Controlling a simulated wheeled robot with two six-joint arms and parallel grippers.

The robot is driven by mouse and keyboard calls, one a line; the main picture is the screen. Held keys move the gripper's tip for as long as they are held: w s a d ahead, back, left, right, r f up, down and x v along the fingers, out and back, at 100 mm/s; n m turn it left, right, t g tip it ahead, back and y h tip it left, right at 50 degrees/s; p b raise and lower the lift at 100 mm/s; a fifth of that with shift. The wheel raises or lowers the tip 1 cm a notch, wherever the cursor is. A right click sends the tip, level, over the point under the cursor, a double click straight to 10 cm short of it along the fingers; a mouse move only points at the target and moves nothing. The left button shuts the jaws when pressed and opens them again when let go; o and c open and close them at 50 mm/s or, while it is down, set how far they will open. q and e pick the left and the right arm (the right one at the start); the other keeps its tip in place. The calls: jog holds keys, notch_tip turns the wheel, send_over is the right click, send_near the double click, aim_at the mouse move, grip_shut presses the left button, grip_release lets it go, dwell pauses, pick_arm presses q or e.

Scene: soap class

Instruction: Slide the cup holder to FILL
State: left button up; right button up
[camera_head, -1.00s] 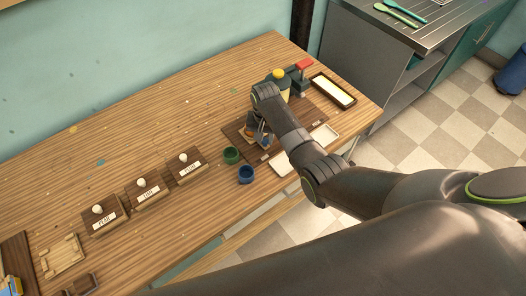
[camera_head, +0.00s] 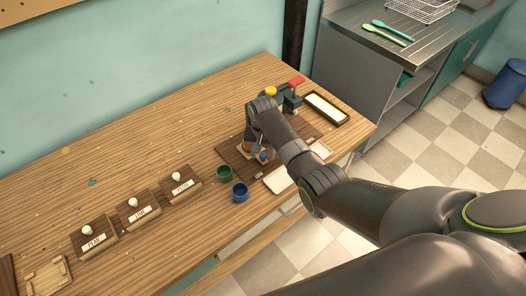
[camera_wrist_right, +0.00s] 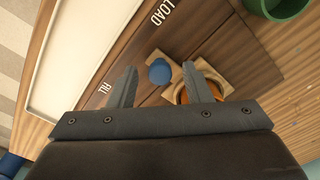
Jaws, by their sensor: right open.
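The cup holder is a small light-wood block (camera_wrist_right: 226,65) with an orange cup (camera_wrist_right: 185,95) in it and a round blue knob (camera_wrist_right: 159,71) beside it. It sits on a dark board with a LOAD label (camera_wrist_right: 162,12) and a FILL label (camera_wrist_right: 105,91). In the head view the right gripper (camera_head: 256,150) is over the board. My left gripper is out of view.
A green cup (camera_head: 224,173) and a blue cup (camera_head: 240,192) stand left of the board. A yellow-topped dispenser with a red-topped part (camera_head: 296,82) stands behind my gripper. A pale tray (camera_head: 279,181) lies at the front edge. Three labelled stands (camera_head: 138,213) are to the left.

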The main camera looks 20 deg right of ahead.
jog(key=shift+r, duration=0.3)
notch_tip(320, 180, up, 17)
jog(key=p, duration=0.2)
jog(key=shift+p, duration=0.3)
jog(key=shift+f, duration=0.15)
